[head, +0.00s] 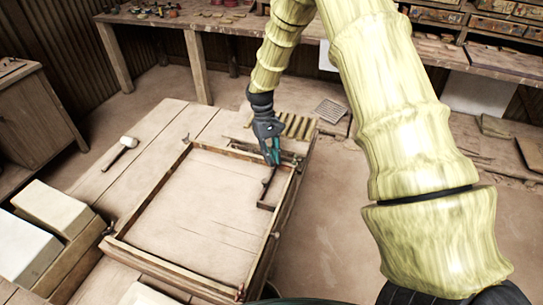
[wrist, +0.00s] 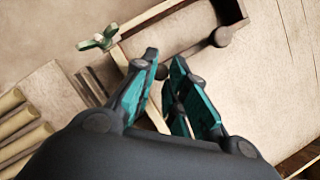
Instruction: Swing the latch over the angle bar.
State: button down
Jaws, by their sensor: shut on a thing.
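My gripper (head: 275,158) reaches down at the far right corner of a wooden frame (head: 152,183) on the table. In the wrist view my gripper (wrist: 167,82) has its teal-padded fingers closed around the inner end of the latch, a thin dark rod. The latch (wrist: 200,48) runs out to a round knob, and in the head view the latch (head: 267,180) points into the frame. The dark, L-shaped angle bar (head: 267,207) lies inside the frame's right side. In the wrist view the angle bar (wrist: 238,14) shows beyond the knob. The fingers hide the latch's pivot.
A green wing nut (wrist: 98,41) stands at the frame's corner. Several wooden strips (head: 297,125) lie behind the frame. A mallet (head: 122,147) lies to the left on the table. Pale blocks (head: 52,208) stand at the lower left. The frame's middle is clear.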

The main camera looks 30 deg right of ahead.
jog(key=shift+s+f, duration=0.1)
jog(key=c, duration=1.4)
grip_release()
jog(key=shift+d, duration=0.1)
jog(key=shift+o, duration=0.2)
jog(key=shift+r, duration=0.3)
jog(key=v, duration=1.1)
jog(key=shift+w+r, duration=0.2)
jog(key=shift+w, duration=0.05)
jog(key=shift+d, duration=0.1)
